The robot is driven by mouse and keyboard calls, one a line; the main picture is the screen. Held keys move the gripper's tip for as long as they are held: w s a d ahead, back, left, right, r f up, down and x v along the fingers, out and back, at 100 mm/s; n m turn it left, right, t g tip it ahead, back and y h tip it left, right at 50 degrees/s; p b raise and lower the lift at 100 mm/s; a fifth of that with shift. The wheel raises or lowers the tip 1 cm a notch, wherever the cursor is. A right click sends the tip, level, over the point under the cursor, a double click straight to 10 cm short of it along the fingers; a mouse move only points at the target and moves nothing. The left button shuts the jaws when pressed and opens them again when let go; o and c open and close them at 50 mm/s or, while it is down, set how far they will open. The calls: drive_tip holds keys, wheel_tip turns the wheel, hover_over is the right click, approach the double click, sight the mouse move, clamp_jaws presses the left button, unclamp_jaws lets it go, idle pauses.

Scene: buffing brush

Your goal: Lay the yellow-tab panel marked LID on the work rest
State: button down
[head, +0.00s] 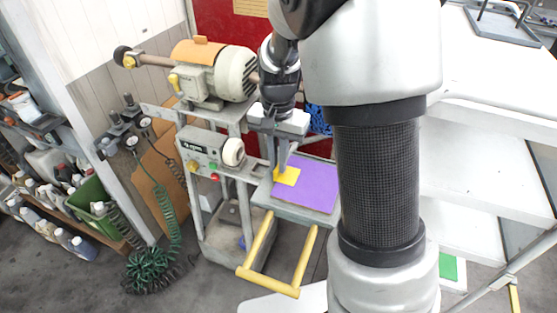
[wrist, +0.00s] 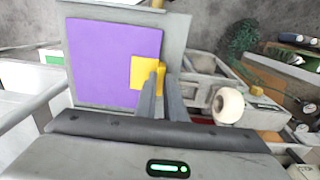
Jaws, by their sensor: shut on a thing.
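The purple panel (head: 312,186) with a yellow tab (head: 287,177) is at the grey work rest (head: 290,209). My gripper (head: 281,166) is above the tab with its fingers pointing down, shut on it. In the wrist view the panel (wrist: 112,60) lies flat-looking within the outline of the work rest (wrist: 178,38), with the yellow tab (wrist: 140,73) at the fingertips (wrist: 159,78). I cannot tell whether the panel touches the rest or hovers just over it. No LID marking is readable; the fingers hide part of the tab.
A yellow bar handle (head: 272,262) juts out in front of the rest. The buffing machine motor (head: 236,73) and a control box (head: 204,150) stand to the left. White shelves (head: 475,160) are on the right. A green coiled hose (head: 150,268) lies on the floor at left.

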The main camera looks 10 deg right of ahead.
drive_tip(key=c, duration=1.8)
unclamp_jaws()
drive_tip(key=shift+c, duration=0.2)
wheel_tip(320, 180, up, 12)
drive_tip(key=s+r+n+t, duration=0.2)
drive_tip(key=s+n, duration=0.1)
drive_tip(key=s, duration=0.6)
drive_tip(key=s+r+n+t, duration=0.3)
drive_tip(key=s+n, duration=0.1)
drive_tip(key=s, duration=0.5)
drive_tip(key=shift+s+t, duration=0.2)
drive_tip(key=shift+t, duration=0.1)
drive_tip(key=shift+r, duration=0.1)
